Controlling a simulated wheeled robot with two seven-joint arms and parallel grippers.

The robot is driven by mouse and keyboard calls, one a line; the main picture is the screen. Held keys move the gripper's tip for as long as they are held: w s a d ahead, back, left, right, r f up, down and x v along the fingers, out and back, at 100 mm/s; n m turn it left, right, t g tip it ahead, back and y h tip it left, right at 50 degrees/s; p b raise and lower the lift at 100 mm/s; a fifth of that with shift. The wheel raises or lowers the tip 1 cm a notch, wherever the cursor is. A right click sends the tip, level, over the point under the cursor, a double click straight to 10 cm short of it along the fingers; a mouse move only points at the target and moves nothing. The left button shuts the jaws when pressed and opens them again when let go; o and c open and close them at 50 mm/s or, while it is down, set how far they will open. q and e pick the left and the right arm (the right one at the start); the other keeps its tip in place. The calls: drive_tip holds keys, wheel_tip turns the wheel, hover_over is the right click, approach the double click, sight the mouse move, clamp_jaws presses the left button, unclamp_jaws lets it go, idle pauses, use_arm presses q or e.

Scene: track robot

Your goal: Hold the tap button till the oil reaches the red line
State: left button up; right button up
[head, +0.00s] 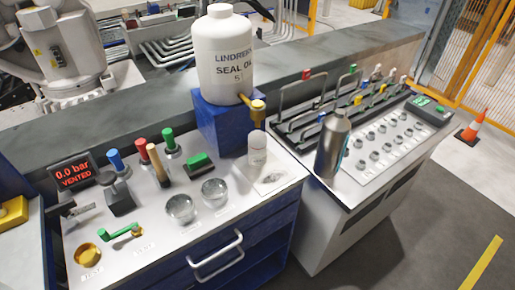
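A large white bottle (225,60) labelled as seal oil stands on a blue block (222,125) at the back of the bench. A brass tap (246,99) sticks out at its lower right, with a round yellow button (258,104) on its end. Below the tap a small pale vessel (257,151) stands upright on the bench by a light plate. The oil level and a red line on the vessel are too small to make out. Neither of my grippers shows in the head view.
Coloured handles (157,160) and a display (76,175) reading 0.0 bar, vented, are at left. A silver bottle (332,145) stands right of the vessel, on the neighbouring bench.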

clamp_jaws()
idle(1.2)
